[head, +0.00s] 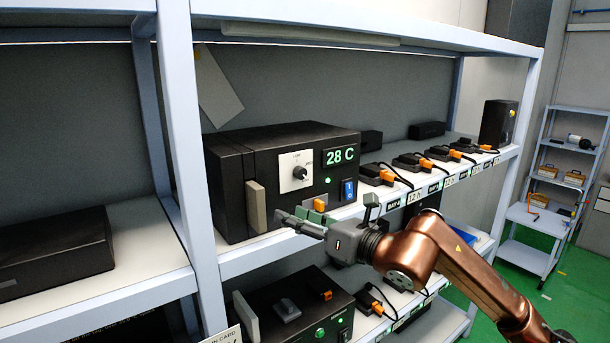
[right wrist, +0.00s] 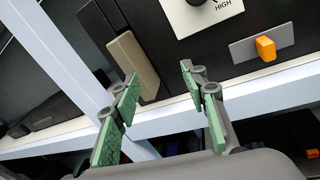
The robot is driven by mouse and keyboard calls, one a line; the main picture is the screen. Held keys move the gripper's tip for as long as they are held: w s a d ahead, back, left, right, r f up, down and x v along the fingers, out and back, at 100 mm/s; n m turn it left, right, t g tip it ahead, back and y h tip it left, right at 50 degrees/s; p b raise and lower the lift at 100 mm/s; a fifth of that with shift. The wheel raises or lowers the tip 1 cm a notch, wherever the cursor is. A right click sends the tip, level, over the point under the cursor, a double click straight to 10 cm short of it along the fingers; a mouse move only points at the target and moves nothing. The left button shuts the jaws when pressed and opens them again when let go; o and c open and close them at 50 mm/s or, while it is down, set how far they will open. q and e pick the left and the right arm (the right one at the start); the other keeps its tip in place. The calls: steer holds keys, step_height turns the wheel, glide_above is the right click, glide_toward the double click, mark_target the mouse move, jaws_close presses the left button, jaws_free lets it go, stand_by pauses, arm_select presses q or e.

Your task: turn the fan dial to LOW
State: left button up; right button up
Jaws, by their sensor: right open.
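The fan dial (head: 299,172) is a dark round knob on a white plate on the front of a black box (head: 240,172) on the middle shelf. In the right wrist view the dial plate (right wrist: 212,12) is cut off at the top, with the word HIGH below and right of the knob. The pointer's exact setting is too small to tell. My right gripper (head: 292,218) is in front of the box, below the dial and apart from it. In the right wrist view its green-padded fingers (right wrist: 160,108) are spread and empty. My left gripper is not in view.
The box also has a 28 C display (head: 340,156), a blue switch (head: 348,190), a beige handle (head: 256,206) and an orange lever (right wrist: 265,48). A shelf upright (head: 190,150) stands left of the box. Several small devices with cables line the shelf at right.

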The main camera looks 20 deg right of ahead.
mark_target(302, 175)
steer(key=d+r+m+t+h, duration=0.1)
steer(key=d+r+t+h, duration=0.1)
steer(key=d+r+h, duration=0.35)
steer(key=shift+y, duration=0.75)
steer(key=p+x, duration=0.1)
steer(key=x, duration=0.1)
steer(key=p+x, duration=0.1)
steer(key=x, duration=0.1)
steer(key=d+r+p+x, duration=0.1)
steer(key=x, duration=0.2)
steer(key=shift+w+d+p, duration=0.1)
steer(key=shift+w+p, duration=0.2)
steer(key=shift+p, duration=0.1)
steer(key=shift+w+f, duration=0.2)
steer(key=shift+w, duration=0.25)
jaws_close()
